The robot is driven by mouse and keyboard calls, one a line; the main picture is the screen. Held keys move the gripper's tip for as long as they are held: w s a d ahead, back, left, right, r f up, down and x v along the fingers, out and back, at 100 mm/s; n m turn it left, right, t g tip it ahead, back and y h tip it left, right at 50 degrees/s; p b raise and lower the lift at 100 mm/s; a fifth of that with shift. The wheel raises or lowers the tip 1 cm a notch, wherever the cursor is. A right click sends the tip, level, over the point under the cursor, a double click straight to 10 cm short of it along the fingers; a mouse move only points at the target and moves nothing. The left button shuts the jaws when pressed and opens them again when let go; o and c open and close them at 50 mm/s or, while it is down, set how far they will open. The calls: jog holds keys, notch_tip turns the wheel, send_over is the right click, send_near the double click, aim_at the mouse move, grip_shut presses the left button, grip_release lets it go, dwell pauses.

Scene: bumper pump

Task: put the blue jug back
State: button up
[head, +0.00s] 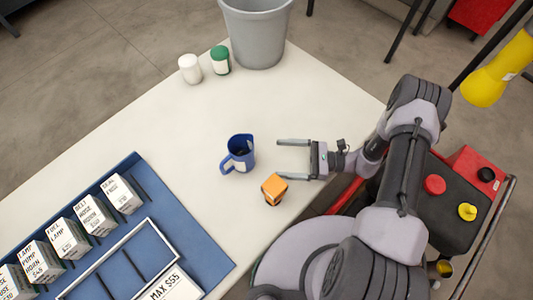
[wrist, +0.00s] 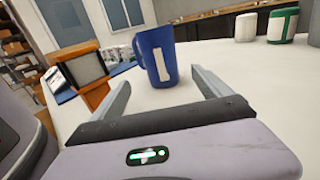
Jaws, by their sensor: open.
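The blue jug (head: 240,154) stands upright on the white table, its handle toward the lower left in the head view. It also shows in the wrist view (wrist: 160,55), with a pale label on its side, ahead of the fingers. My gripper (head: 278,157) is open and empty, to the right of the jug, its two fingers pointing at it. The jug is beyond the fingertips, apart from them. In the wrist view my gripper (wrist: 160,85) has its fingers spread either side of the jug's line.
An orange block-like item (head: 273,188) stands close below the jug and lower finger. A white canister (head: 190,69) and green canister (head: 220,60) stand near a grey bin (head: 256,35). A blue mat (head: 205,265) holds several priced boxes and a framed rack.

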jog(key=shift+d, duration=0.9)
notch_tip(320, 180, up, 18)
jog(key=s+n+g+h, duration=0.1)
jog(key=n+g+h, duration=0.3)
jog(key=n+h, duration=0.35)
jog(key=s+d+r+n+t+h, duration=0.2)
jog(key=s+r+n+t+h, duration=0.1)
jog(key=r, duration=0.5)
jog(key=s+d+r+n+t+h, duration=0.3)
jog(key=s+r+t+h, duration=0.2)
jog(key=r, duration=0.4)
jog(key=shift+s+t, duration=0.9)
jog(key=shift+s, duration=0.25)
jog(key=shift+d+h, duration=0.15)
jog(key=shift+h, duration=0.1)
